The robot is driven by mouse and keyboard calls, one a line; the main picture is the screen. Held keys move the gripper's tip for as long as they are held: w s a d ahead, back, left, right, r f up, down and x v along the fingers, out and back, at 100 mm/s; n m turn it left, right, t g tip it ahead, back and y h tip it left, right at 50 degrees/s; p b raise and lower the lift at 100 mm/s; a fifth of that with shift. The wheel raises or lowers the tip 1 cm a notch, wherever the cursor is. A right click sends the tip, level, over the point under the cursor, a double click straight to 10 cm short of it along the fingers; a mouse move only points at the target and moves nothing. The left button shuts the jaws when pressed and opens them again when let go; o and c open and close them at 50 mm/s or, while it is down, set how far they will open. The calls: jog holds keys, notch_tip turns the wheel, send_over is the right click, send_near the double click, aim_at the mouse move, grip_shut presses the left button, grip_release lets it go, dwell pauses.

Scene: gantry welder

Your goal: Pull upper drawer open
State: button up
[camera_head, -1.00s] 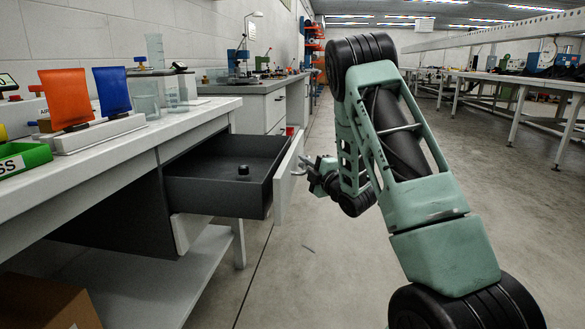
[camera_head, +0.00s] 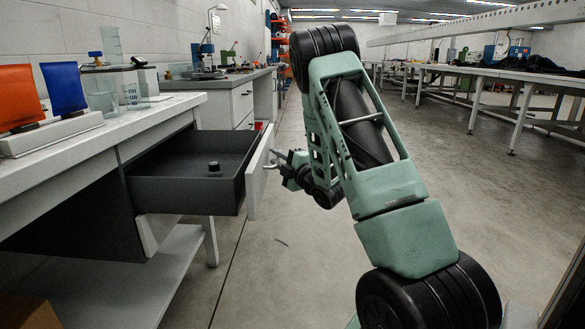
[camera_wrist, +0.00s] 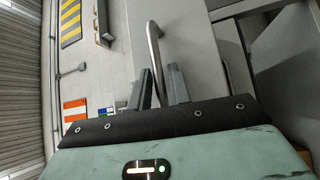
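The upper drawer (camera_head: 180,194) stands far out of the white workbench, with its dark inside showing and a small black piece (camera_head: 214,168) lying in it. Its white front (camera_head: 259,172) faces right. My gripper (camera_head: 279,160) is at that front, seen from behind my arm and small. In the wrist view, the silver bar handle (camera_wrist: 155,48) runs down between the two fingers of my gripper (camera_wrist: 161,82), which sit close on either side of it. The contact itself is partly hidden.
The workbench top (camera_head: 140,118) carries orange and blue panels (camera_head: 63,88) and clear beakers (camera_head: 103,98). A lower front (camera_head: 155,232) sits under the drawer. Another bench (camera_head: 240,100) stands behind. The floor (camera_head: 300,250) right of the drawer is clear; long tables (camera_head: 490,78) stand farther right.

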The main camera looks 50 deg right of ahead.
jog(key=s+a+f, duration=0.2)
jog(key=s, duration=1.4)
jog(key=shift+s+f, duration=0.2)
jog(key=shift+s, duration=0.15)
jog(key=shift+a, duration=0.1)
